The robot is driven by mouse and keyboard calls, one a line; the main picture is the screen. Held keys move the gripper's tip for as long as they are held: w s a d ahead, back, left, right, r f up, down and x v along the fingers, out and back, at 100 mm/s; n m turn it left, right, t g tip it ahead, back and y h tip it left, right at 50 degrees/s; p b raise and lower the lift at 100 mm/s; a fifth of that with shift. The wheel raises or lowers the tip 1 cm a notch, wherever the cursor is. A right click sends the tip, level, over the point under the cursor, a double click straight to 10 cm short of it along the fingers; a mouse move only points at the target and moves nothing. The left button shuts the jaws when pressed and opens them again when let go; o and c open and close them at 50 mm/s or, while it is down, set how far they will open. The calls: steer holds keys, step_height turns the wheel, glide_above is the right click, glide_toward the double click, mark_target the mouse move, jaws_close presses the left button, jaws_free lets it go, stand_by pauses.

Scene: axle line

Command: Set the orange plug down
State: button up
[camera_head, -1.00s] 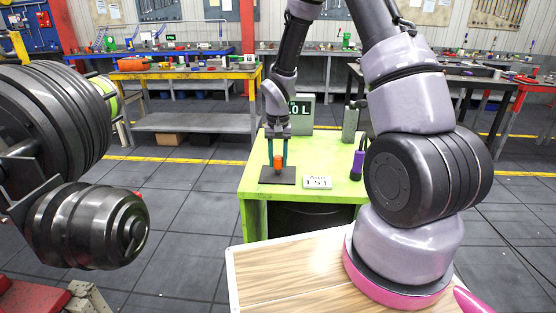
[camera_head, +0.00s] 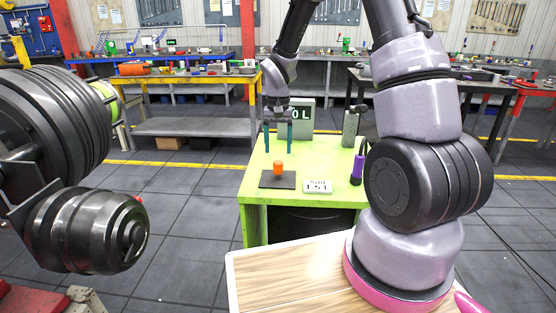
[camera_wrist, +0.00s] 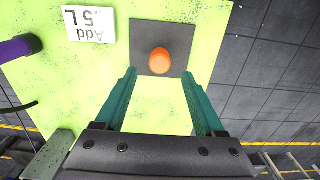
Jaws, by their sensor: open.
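The orange plug (camera_head: 279,167) stands upright on a dark square pad (camera_head: 266,181) on the green table (camera_head: 258,150). In the wrist view the plug (camera_wrist: 159,61) sits near the middle of the pad (camera_wrist: 181,31), apart from the fingers. My gripper (camera_head: 279,151) is open and empty, above and behind the plug. In the wrist view its two teal fingers (camera_wrist: 164,101) are spread wide, with the plug lying beyond their tips.
A white card (camera_head: 318,187) lies right of the pad. Large dark rollers (camera_head: 85,225) fill the left side.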

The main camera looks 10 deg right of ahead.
step_height(320, 180, up, 5)
step_height(320, 180, up, 16)
steer(key=t, duration=0.3)
glide_above(278, 162)
steer(key=s+d, duration=0.4)
steer(key=s, duration=0.4)
steer(key=s+d+r+t+y, duration=0.1)
steer(key=s+r+t, duration=0.1)
steer(key=s+r, duration=0.2)
steer(key=s+r+t+y, duration=0.1)
steer(key=s+r, duration=0.3)
steer(key=s, duration=0.6)
steer(key=shift+s+d+r+m+t, duration=0.2)
steer(key=shift+d+r+m+t, duration=0.15)
steer(key=shift+t, duration=0.25)
steer(key=shift+f, duration=0.1)
